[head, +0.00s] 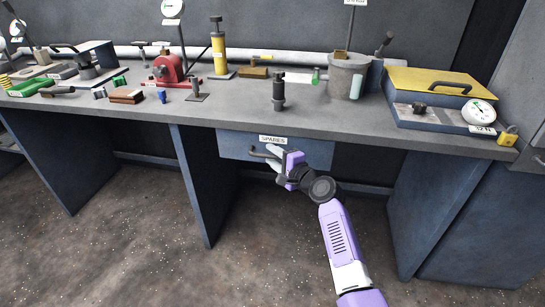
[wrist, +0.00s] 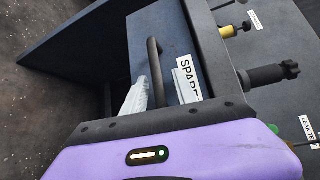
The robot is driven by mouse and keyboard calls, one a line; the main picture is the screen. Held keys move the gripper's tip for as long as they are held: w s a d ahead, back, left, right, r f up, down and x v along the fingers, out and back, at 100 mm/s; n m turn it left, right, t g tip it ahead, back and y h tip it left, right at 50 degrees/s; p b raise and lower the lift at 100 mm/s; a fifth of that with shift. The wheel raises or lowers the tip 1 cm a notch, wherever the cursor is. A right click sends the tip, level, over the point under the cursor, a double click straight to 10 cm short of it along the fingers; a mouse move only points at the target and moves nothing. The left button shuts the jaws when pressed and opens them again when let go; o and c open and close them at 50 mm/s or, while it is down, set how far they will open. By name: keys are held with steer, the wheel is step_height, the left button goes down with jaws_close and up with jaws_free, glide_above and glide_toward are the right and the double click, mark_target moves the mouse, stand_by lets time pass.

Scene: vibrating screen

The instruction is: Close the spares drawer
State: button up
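The spares drawer (head: 235,147) has a blue front under the bench top, with a white SPARES label and a dark bar handle (head: 260,155). How far it stands out from the bench is hard to tell. The drawer front (wrist: 140,37) and handle (wrist: 153,65) also show in the wrist view. My gripper (head: 272,153) is at the drawer front, by the handle. In the wrist view its pale fingers (wrist: 158,88) appear apart, one on each side of the handle bar, with blue front visible between. The finger bases are hidden by my wrist housing.
Blue bench panels (head: 198,185) flank the open legroom. The floor in front is clear.

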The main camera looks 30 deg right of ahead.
steer(key=s+r+p, duration=0.1)
steer(key=s, duration=0.6)
steer(key=shift+s, duration=0.4)
stand_by(0.3)
steer(key=s+a+f+n+g+h+p, duration=0.1)
steer(key=s+a+f+n+p, duration=0.15)
steer(key=s, duration=0.65)
steer(key=s+a+f+n+p, duration=0.1)
steer(key=s+a+f+n, duration=0.2)
steer(key=s, duration=0.5)
steer(key=s+a+f+n+g+h+p, duration=0.1)
steer(key=s+a+n+p, duration=0.15)
steer(key=s+a, duration=0.45)
steer(key=s+a+r+n+p, duration=0.1)
steer(key=s+a+r+n, duration=0.1)
steer(key=s+r+n, duration=0.2)
steer(key=s+a+r+n+y+p, duration=0.1)
steer(key=s+a+r+n, duration=0.2)
steer(key=s+r, duration=0.4)
steer(key=s+a+r+n+y+p, duration=0.1)
steer(key=s+r, duration=0.5)
steer(key=s, duration=0.6)
steer(key=a+n+p, duration=0.1)
steer(key=a+n, duration=0.1)
steer(key=n, duration=0.1)
steer(key=shift+r+n, duration=0.25)
steer(key=shift+n, duration=0.05)
steer(key=shift+s, duration=0.1)
